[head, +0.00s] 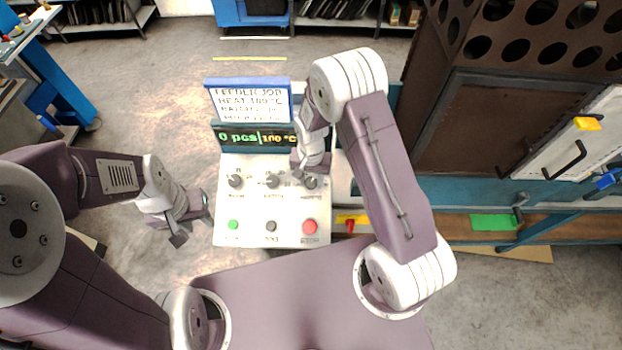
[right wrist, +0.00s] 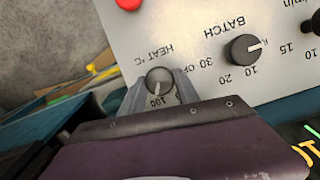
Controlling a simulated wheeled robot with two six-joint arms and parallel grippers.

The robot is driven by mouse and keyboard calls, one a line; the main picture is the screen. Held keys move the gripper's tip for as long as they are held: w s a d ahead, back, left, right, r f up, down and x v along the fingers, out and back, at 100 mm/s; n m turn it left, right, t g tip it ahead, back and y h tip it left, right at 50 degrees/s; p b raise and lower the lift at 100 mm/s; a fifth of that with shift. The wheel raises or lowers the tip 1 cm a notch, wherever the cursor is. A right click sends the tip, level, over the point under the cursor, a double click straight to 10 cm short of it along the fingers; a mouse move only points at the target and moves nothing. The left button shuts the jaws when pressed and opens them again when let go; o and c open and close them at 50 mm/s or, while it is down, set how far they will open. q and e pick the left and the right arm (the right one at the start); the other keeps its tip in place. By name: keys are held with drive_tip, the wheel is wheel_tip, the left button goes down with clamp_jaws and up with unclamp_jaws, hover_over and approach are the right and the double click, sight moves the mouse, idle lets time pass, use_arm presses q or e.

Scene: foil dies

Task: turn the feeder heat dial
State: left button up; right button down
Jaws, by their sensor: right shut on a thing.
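The heat dial (right wrist: 159,80) is a dark round knob under the label HEAT °C on the pale control panel (head: 253,207). It is the rightmost of three dials in the head view (head: 310,182). My right gripper (right wrist: 160,90) is shut on the dial, with one finger on each side of it. The dial's white mark points toward the 100 label. The display (head: 255,138) above reads 0 pcs and 100 °C. My left gripper (head: 190,228) hangs open and empty left of the panel.
The batch dial (right wrist: 243,49) is beside the heat dial. Red (head: 310,227), dark (head: 271,227) and green (head: 233,225) buttons line the panel's near side. A job card (head: 249,104) stands behind the display, its digits blurry. A brown cabinet (head: 478,125) stands at right.

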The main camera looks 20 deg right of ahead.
drive_tip(key=shift+w+n, duration=0.15)
drive_tip(key=shift+n, duration=0.35)
drive_tip(key=shift+a+n+h, duration=0.1)
drive_tip(key=shift+n+h, duration=0.3)
drive_tip(key=shift+n, duration=0.3)
drive_tip(key=shift+a+n+h+b, duration=0.1)
drive_tip(key=shift+n+h+b, duration=0.45)
drive_tip(key=shift+n, duration=0.65)
drive_tip(key=n+h+b, duration=0.1)
drive_tip(key=n+b, duration=0.1)
drive_tip(key=n, duration=0.2)
drive_tip(key=shift+a, duration=0.1)
drive_tip(key=shift+n+t+h+b, duration=0.25)
drive_tip(key=shift+n+t+b, duration=0.2)
drive_tip(key=shift+n, duration=0.85)
drive_tip(key=shift+r, duration=0.1)
drive_tip(key=c, duration=1.2)
unclamp_jaws()
drive_tip(key=o, duration=0.3)
drive_tip(key=shift+s, duration=0.2)
